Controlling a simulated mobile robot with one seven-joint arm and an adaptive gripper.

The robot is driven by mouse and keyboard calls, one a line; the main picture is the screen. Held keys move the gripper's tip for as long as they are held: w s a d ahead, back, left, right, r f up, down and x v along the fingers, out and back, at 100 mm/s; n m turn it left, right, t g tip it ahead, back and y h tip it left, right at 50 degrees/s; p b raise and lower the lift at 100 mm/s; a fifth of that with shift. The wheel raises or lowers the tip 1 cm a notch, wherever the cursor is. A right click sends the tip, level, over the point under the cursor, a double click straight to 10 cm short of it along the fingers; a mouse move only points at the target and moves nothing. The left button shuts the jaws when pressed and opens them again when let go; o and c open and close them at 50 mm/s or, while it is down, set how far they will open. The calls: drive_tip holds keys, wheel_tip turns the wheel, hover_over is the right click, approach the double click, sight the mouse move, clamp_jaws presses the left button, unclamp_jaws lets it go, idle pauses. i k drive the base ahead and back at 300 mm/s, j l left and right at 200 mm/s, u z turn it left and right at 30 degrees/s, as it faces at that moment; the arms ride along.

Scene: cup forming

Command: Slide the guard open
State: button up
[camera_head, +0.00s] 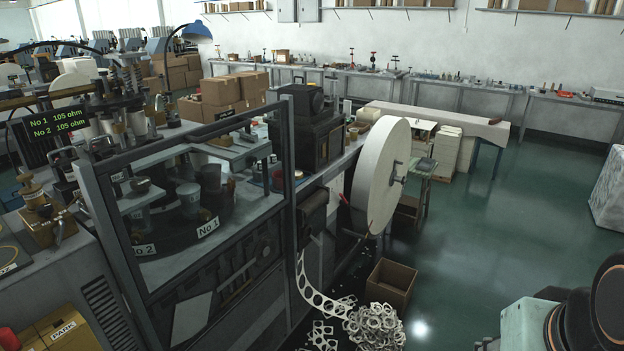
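The guard (289,175) is a grey metal frame with clear panes at the front of the cup forming machine. It stands across the machine's work area, and the forming parts show through it. Behind it are a round dark turntable with labels "No 1" (208,228) and "No 2" (144,249), and metal fixtures above. I cannot make out a handle on the guard. My gripper is not in view.
A large white paper reel (381,176) stands right of the guard. A punched paper strip (318,292) hangs below it to a scrap heap (374,326) beside an open cardboard box (391,283). A yellow box (64,331) is at lower left.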

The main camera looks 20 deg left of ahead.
sight(202, 134)
drive_tip(key=u, duration=1.25)
drive_tip(key=i+l+u, duration=0.25)
drive_tip(key=i+l, duration=0.1)
drive_tip(key=l, duration=0.2)
drive_tip(key=i+l, duration=0.1)
drive_tip(key=l, duration=0.25)
drive_tip(key=z, duration=0.05)
